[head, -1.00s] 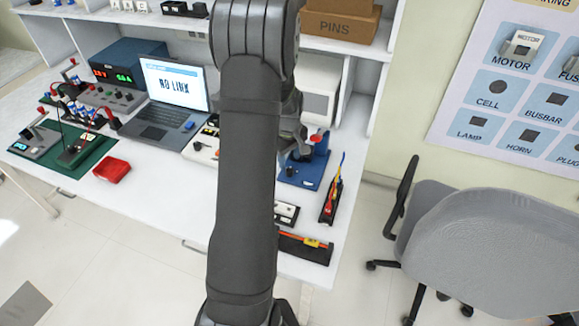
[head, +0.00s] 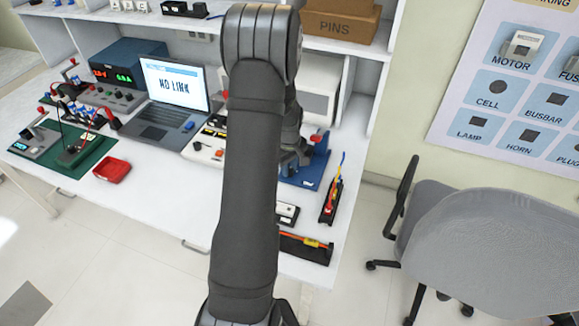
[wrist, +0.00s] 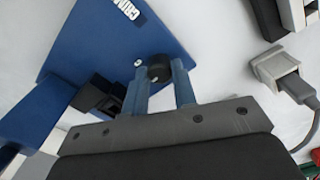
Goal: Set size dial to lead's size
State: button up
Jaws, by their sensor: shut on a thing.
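The blue crimp station (head: 310,172) sits on the bench to the right of my arm, partly hidden by it. In the wrist view its blue plate (wrist: 90,52) carries a partly cut-off white label. A small round black dial (wrist: 158,68) sits at the plate's edge. My gripper (wrist: 157,74) has its two blue fingers on either side of this dial and is shut on it. Dial markings cannot be read. A red lead with a yellow part (head: 312,243) lies in a black holder at the bench's front. Its size cannot be read.
A black tray with red, yellow and blue leads (head: 331,202) stands right of the station. A grey plug with a cable (wrist: 278,70) lies beside the plate. The laptop (head: 172,90) reads "NO LINK".

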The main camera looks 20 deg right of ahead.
jog(key=shift+m, duration=0.3)
jog(key=m, duration=0.4)
jog(key=shift+m, duration=2.2)
jog(key=o, duration=1)
notch_tip(320, 180, up, 17)
jog(key=shift+r, duration=0.2)
